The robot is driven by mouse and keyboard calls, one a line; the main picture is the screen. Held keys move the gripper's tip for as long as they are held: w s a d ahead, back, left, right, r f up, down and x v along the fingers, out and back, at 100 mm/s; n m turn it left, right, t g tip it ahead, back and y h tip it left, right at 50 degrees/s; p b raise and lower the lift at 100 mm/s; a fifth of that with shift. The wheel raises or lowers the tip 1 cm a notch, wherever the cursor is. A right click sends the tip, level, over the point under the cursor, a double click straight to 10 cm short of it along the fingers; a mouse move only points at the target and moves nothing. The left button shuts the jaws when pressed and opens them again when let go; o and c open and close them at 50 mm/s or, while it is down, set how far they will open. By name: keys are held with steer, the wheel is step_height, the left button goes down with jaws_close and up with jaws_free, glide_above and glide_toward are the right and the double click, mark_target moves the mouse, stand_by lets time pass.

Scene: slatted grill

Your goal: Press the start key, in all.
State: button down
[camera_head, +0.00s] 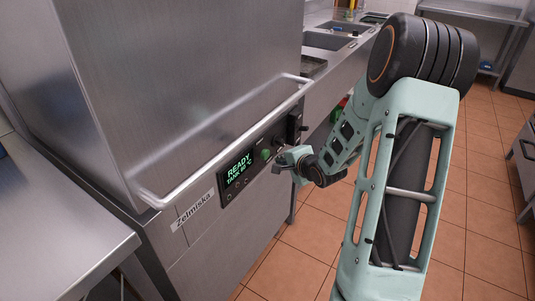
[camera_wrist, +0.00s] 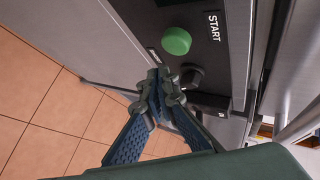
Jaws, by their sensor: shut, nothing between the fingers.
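The start key is a round green button (camera_wrist: 176,41) on a dark control panel, with the word START beside it in the wrist view. In the head view the green key (camera_head: 266,154) sits right of the lit display (camera_head: 238,168), which reads READY and TANK 85 or similar. My gripper (camera_wrist: 158,82) is shut and empty, its fingertips together in front of the panel, close to the key and a black knob (camera_wrist: 191,77). In the head view my gripper (camera_head: 279,160) is just right of the key. I cannot tell whether it touches the panel.
A long bar handle (camera_head: 225,143) runs across the steel machine's front above the panel. A steel table (camera_head: 60,235) stands at left. Sinks (camera_head: 327,40) and a counter lie behind. Tiled floor (camera_head: 310,240) is open at right.

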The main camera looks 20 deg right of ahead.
steer(key=shift+s+d+p, duration=0.8)
steer(key=shift+s+d, duration=0.25)
steer(key=shift+s, duration=0.3)
